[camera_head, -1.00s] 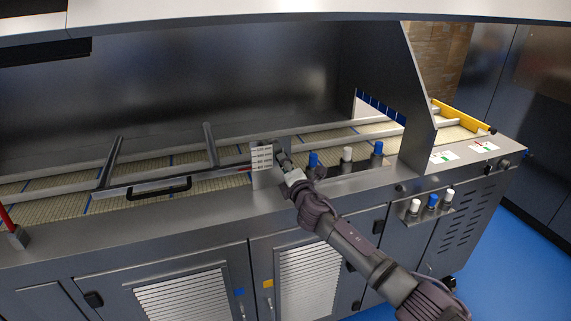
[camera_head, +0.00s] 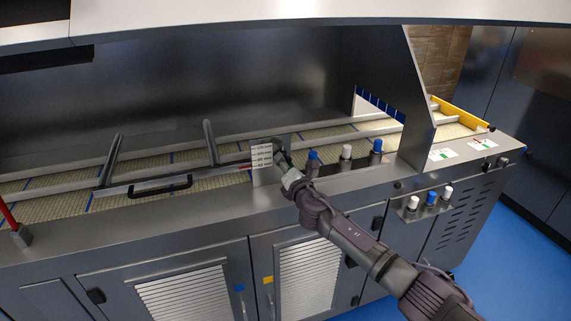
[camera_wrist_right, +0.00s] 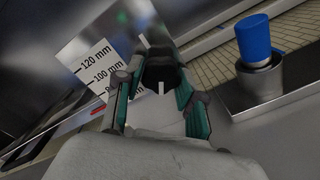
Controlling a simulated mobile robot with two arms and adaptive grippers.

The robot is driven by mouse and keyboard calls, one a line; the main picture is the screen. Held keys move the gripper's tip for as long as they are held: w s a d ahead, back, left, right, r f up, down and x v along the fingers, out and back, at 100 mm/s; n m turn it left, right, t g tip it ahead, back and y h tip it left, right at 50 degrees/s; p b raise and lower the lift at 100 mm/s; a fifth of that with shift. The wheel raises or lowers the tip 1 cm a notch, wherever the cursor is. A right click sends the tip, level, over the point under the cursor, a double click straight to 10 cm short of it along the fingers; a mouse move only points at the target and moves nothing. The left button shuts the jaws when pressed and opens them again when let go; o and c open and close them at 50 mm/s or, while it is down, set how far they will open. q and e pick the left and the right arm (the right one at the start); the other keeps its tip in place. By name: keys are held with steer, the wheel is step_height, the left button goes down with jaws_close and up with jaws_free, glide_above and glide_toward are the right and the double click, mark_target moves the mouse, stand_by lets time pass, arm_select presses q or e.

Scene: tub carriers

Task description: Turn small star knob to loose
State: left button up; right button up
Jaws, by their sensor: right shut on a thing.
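The small star knob (camera_wrist_right: 160,68) is a dark knob seen between the finger ends in the right wrist view, with thin white marks by it. My right gripper (camera_wrist_right: 158,85) is shut on it, one teal-lined finger on each side. In the head view my right gripper (camera_head: 282,160) is beside the white scale plate (camera_head: 261,154), and hides most of the knob. The scale plate (camera_wrist_right: 98,62) reads 120 mm and 100 mm in the wrist view. The knob's exact angle cannot be told. My left gripper is not in view.
A blue-capped post (camera_head: 313,156) stands just right of my gripper, with a white one (camera_head: 346,152) and another blue one (camera_head: 376,146) beyond. A guide bar with a black handle (camera_head: 160,186) lies to the left over the belt. A dark panel (camera_head: 395,100) rises at the right.

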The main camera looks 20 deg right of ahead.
steer(key=shift+f, duration=0.15)
steer(key=o, duration=1.2)
steer(key=shift+c, duration=0.2)
steer(key=s, duration=1.2)
steer(key=shift+d, duration=0.2)
